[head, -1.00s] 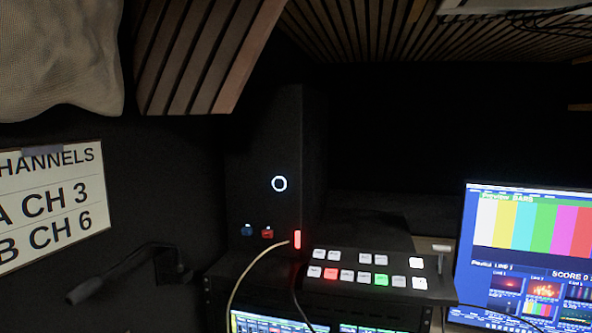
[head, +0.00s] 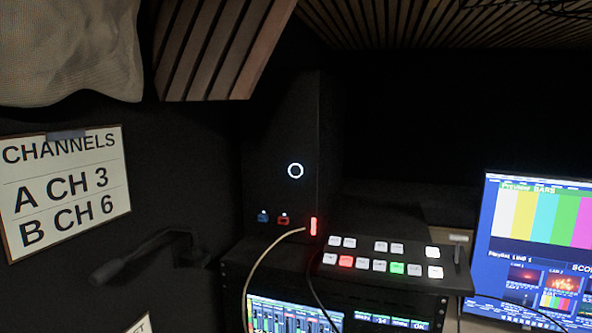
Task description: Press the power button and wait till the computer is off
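The computer (head: 275,135) is a tall black case standing at the back, left of the middle of the head view. Its power button (head: 295,171) shows as a white lit ring on the front face. Below it are a small blue port (head: 263,217) and a small red port (head: 284,219). A red glowing stick (head: 313,226) sits at the lower right of the front face, with a pale cable near it. Neither of my grippers is in the head view.
A switcher panel (head: 385,280) with white, red and green lit keys stands in front of the computer. A monitor (head: 540,215) with colour bars is at the right. A channels sign (head: 65,190) hangs at the left, above a dark microphone-like arm (head: 150,255). A lit screen (head: 290,315) is below.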

